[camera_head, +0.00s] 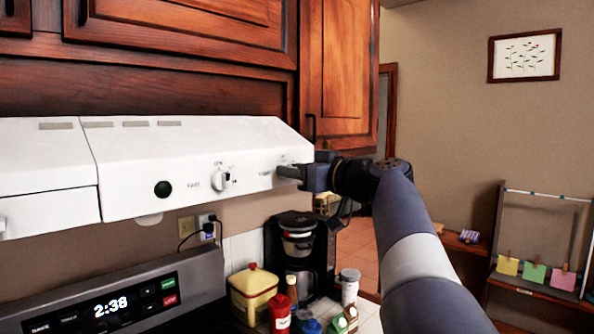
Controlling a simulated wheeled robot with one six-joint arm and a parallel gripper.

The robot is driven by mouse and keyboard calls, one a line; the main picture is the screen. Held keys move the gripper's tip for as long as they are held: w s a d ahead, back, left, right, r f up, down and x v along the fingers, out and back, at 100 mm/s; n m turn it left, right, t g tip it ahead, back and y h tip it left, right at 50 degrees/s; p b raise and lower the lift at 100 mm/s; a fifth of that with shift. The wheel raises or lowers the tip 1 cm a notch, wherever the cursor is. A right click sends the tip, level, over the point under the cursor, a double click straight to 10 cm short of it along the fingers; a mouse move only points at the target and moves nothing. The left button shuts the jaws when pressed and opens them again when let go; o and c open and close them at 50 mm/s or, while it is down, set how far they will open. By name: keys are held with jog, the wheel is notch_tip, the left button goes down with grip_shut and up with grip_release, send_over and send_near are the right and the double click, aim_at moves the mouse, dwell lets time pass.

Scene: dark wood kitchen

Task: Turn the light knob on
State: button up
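A white range hood (130,150) hangs under the wooden cupboards. Its front carries a white knob (221,180) with small blurred lettering beside it and a round dark spot (163,189) further left. My gripper (288,174) comes in from the right, with its grey fingertips at the right end of the hood's front. Small lettering shows just left of the fingertips. Any knob at that place is largely hidden behind my fingers, so I cannot tell its position or whether I grip it. The gap between my fingers is not visible.
Below the hood are a stove panel (110,303) with a clock, a black coffee maker (299,255), a yellow canister (253,293) and several bottles. A wooden cupboard door (338,70) is above my gripper. Open floor and a shelf rack (540,245) are at right.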

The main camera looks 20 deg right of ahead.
jog(key=c, duration=0.6)
jog(key=shift+o, duration=0.2)
jog(key=shift+m, duration=0.3)
jog(key=m, duration=1.1)
jog(key=shift+w+d+f, duration=0.1)
jog(key=shift+d+f, duration=0.05)
jog(key=shift+d, duration=0.05)
jog(key=shift+m, duration=0.3)
